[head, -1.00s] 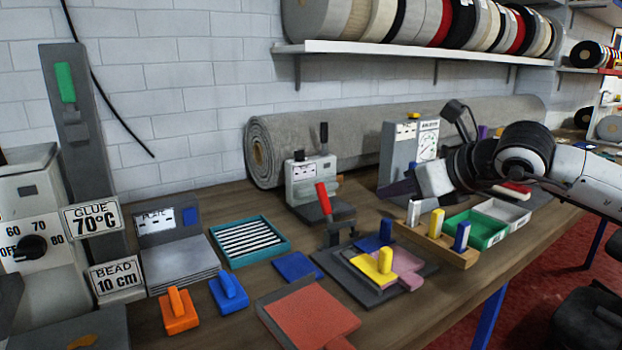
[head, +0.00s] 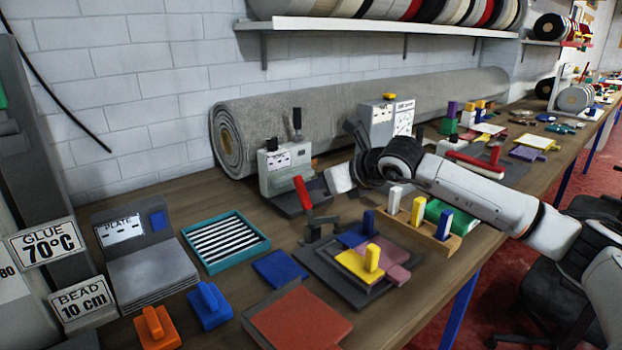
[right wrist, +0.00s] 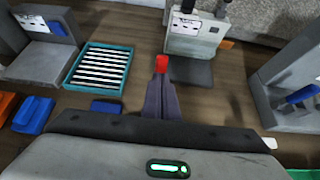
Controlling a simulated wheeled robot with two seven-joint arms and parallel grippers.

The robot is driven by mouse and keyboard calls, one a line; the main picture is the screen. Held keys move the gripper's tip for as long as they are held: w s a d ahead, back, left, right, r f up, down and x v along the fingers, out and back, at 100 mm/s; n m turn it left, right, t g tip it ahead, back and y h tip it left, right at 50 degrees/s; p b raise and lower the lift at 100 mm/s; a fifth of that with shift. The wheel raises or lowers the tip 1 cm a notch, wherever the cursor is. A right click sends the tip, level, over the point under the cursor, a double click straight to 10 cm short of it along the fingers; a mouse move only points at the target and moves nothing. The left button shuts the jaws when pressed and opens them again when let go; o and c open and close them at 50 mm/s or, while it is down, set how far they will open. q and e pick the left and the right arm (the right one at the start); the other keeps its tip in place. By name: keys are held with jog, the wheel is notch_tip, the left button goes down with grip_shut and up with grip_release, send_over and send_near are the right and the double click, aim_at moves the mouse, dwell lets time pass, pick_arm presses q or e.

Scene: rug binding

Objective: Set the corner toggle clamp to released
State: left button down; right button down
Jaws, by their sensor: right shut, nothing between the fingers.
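The corner toggle clamp is at the back left corner of a dark grey plate (head: 330,275) in the head view. Its red handle (head: 302,192) stands up steeply, its top leaning left, above a dark clamp base (head: 318,228). My right gripper (head: 318,188) is beside the handle on its right, shut and empty. In the right wrist view the shut fingers (right wrist: 160,85) point at the handle's red end (right wrist: 161,63), which shows just past the tips. The rest of the clamp is hidden there. I cannot tell whether they touch. My left gripper is not in view.
A grey boxy device (head: 287,168) stands behind the clamp. Yellow (head: 365,268) and blue (head: 352,236) pieces sit on the plate. A teal tray (head: 225,242) lies left.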

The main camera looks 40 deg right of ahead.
jog(key=shift+x, duration=0.95)
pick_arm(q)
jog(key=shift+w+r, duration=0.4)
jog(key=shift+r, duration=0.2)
pick_arm(e)
jog(key=shift+w+f, duration=0.15)
jog(key=shift+w, duration=0.15)
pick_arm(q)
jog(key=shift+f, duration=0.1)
